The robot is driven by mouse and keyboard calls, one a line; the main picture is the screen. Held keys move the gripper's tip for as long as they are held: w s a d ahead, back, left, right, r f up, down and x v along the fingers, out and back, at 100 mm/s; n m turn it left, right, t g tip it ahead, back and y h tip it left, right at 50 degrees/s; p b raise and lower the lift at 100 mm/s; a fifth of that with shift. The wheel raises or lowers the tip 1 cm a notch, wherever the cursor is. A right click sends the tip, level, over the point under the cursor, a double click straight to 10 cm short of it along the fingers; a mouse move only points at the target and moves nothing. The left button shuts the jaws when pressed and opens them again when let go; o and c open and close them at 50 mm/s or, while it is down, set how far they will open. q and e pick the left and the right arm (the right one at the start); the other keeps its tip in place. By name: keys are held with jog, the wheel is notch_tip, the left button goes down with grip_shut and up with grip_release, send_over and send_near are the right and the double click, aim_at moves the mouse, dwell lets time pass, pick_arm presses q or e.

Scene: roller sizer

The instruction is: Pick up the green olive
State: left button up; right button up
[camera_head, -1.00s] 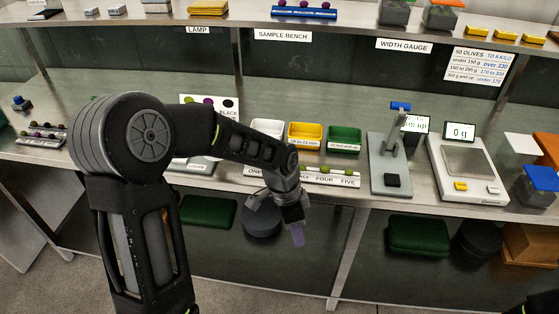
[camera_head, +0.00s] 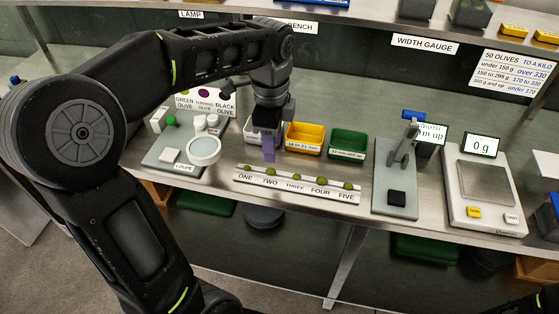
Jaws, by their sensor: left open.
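Several small green olives sit in a row on the white numbered rail (camera_head: 296,194), above labels from ONE to FIVE. They include one above ONE (camera_head: 246,167), one above TWO (camera_head: 271,172), and one above FIVE (camera_head: 348,186). My left gripper (camera_head: 268,152) is open and points down, over the bench just behind the TWO end of the rail, apart from the olives. Its purple-tinted fingertips show, and it partly hides the white bin. My right gripper is not in view; only a dark piece of my right arm shows at the bottom right corner.
A yellow bin (camera_head: 304,138) and a green bin (camera_head: 348,144) stand behind the rail. The loupe (camera_head: 203,151) is to the left. The width gauge (camera_head: 397,183) and scale (camera_head: 486,188) are to the right. A green ball (camera_head: 171,120) stands near the loupe.

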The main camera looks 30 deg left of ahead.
aim_at(272, 170)
pick_arm(q)
jog(key=shift+s+r, duration=0.1)
jog(key=shift+s, duration=0.15)
jog(key=shift+w+f, duration=0.15)
jog(key=shift+f, duration=1.2)
jog(key=shift+f+p, duration=0.45)
jog(key=shift+f, duration=2.2)
jog(key=c, duration=0.8)
